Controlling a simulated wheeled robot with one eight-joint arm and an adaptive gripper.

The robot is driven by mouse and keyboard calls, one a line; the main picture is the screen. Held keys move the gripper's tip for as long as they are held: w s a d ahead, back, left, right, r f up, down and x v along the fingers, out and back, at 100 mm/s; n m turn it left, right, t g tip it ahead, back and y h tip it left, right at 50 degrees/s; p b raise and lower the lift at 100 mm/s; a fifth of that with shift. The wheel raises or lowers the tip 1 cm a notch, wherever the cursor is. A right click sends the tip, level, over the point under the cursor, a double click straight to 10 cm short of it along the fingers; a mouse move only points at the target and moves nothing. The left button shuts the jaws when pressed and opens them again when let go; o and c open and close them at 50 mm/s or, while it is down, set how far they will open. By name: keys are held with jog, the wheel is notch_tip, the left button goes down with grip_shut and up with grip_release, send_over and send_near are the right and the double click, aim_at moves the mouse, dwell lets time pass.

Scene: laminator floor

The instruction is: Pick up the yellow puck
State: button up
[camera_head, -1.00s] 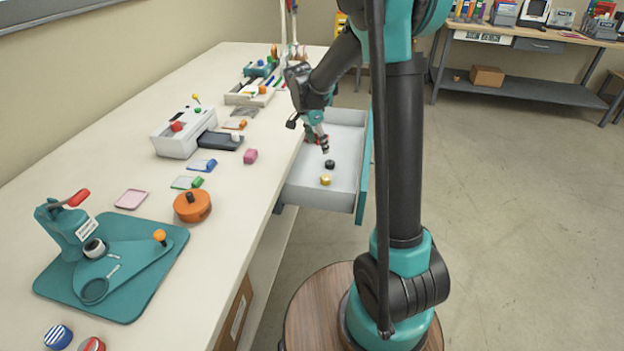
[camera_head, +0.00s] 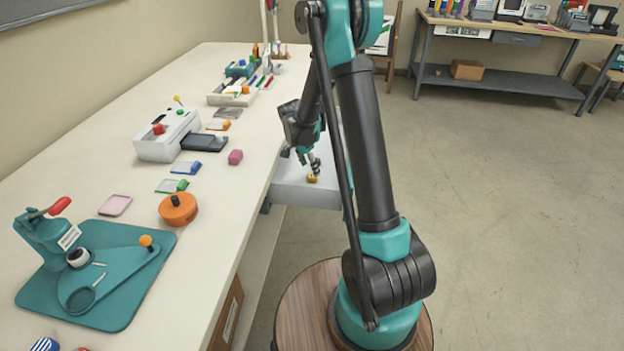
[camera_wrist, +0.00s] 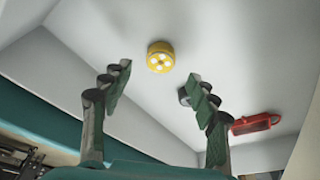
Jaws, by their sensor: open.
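The yellow puck (camera_head: 313,178) lies on the floor of the open drawer (camera_head: 290,194). In the wrist view the yellow puck (camera_wrist: 160,58) shows light spots on its top and lies just beyond the fingertips, centred between them. My gripper (camera_head: 315,164) is over the drawer, close to the puck. In the wrist view my gripper (camera_wrist: 158,80) has its two fingers spread wide, with nothing between them. A dark puck (camera_wrist: 184,97) is partly hidden behind the right finger. In the head view my arm hides much of the drawer.
A red item (camera_wrist: 256,123) lies in the drawer beyond the right finger. The drawer's light walls rise around the gripper.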

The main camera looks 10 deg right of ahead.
aim_at(312, 176)
jog(key=shift+x, duration=2.25)
jog(key=shift+a, duration=0.2)
jog(key=shift+c, duration=0.6)
jog(key=c, duration=1.1)
